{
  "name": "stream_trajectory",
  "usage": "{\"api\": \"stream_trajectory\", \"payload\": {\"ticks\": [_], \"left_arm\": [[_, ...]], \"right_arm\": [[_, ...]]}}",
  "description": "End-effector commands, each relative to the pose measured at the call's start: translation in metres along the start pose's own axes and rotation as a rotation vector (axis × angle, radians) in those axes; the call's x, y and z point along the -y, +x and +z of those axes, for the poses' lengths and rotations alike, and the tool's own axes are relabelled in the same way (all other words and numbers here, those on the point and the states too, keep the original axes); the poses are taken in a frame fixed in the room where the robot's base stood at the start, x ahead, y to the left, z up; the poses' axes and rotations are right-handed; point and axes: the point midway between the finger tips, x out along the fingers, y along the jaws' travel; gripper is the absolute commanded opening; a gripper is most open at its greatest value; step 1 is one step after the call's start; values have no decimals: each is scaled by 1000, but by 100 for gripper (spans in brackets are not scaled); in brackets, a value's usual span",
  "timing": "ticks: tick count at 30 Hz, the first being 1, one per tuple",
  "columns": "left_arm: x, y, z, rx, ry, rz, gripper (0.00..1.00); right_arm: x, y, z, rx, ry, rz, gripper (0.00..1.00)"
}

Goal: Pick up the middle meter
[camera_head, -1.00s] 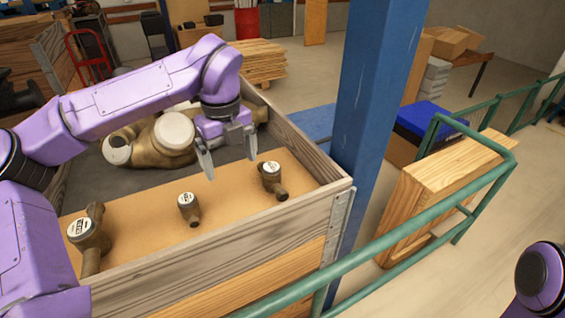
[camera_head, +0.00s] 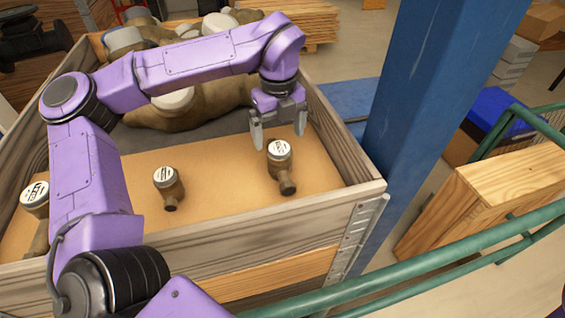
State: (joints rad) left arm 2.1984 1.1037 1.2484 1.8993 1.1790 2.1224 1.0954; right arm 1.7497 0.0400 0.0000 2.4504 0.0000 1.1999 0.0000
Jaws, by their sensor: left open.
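The middle meter (camera_head: 168,188) is a small bronze body with a white round face, standing on the tan board inside the wooden crate. My right gripper is not in view.
The wooden crate's front wall (camera_head: 262,232) rises before the meters. Larger meters (camera_head: 215,97) lie on the grey area behind them. A blue post (camera_head: 437,90) stands right of the crate, and a green rail (camera_head: 450,250) crosses the front right.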

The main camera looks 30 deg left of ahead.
Motion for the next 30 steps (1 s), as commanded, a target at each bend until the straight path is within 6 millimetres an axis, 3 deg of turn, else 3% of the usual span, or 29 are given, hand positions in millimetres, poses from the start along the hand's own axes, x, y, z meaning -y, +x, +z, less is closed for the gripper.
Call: {"api": "stream_trajectory", "payload": {"ticks": [12, 20, 21, 27, 29, 30], "left_arm": [[0, 62, -5, -2, 1, 3, 94], [0, 70, -5, 0, 1, -1, 94], [0, 70, -5, 0, 1, -1, 91], [0, 70, -5, 0, 1, -1, 26], [0, 70, -5, 0, 1, -1, 7], [0, 69, -5, 1, 1, -3, 3]], "right_arm": [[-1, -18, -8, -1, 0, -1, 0], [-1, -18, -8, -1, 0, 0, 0], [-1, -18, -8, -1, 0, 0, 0], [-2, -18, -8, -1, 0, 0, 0], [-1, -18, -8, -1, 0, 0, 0], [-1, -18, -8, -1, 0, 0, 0]]}}
